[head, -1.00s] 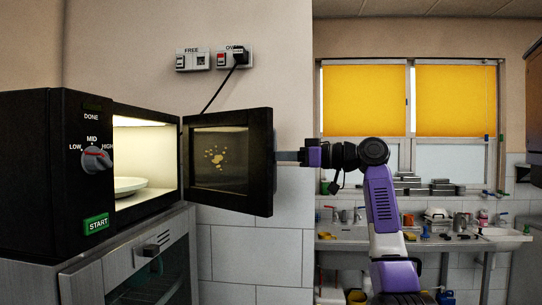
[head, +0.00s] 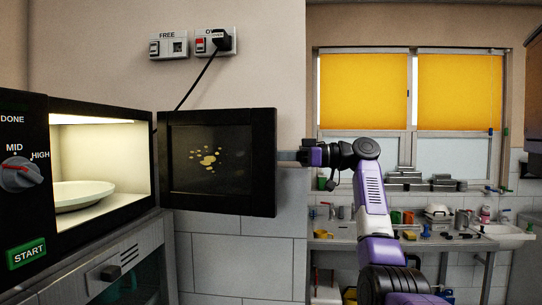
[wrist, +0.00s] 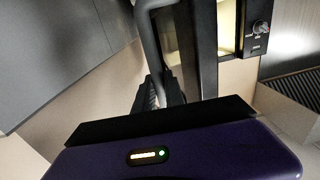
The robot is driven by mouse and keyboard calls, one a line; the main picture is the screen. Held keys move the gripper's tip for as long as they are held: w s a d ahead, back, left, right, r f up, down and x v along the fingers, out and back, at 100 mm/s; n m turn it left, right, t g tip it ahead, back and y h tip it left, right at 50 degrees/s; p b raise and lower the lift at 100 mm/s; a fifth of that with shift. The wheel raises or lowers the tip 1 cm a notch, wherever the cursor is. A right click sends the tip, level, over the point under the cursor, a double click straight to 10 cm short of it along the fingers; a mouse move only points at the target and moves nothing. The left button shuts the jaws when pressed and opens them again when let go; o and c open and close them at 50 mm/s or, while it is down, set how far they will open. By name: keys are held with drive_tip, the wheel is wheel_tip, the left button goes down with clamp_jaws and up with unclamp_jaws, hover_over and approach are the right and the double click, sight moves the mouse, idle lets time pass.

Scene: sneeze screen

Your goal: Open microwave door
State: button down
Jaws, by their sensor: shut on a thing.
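The black microwave (head: 108,215) stands at the left in the head view, with its lit inside and a white plate (head: 80,194) in plain sight. Its door (head: 262,190) stands wide open, hinged at the left, with its inner face and spotted window towards the head camera. My gripper (head: 284,157) is at the door's free right edge; its fingertips are partly hidden behind the door. In the wrist view my gripper (wrist: 158,92) is shut on the grey curved door handle (wrist: 146,12), beside the dark door edge (wrist: 203,45).
The microwave sits on a metal oven unit (head: 140,255) with a handle. Wall sockets with a black plug and cord (head: 221,40) are above the door. A cluttered sink counter (head: 425,240) stands under the yellow-blind windows at the right.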

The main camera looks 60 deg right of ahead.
drive_tip(key=c, duration=1.7)
unclamp_jaws()
drive_tip(key=b+v, duration=0.2)
drive_tip(key=v, duration=0.5)
drive_tip(key=shift+s+d+b, duration=0.15)
drive_tip(key=shift+s+b, duration=0.15)
drive_tip(key=shift+s, duration=0.05)
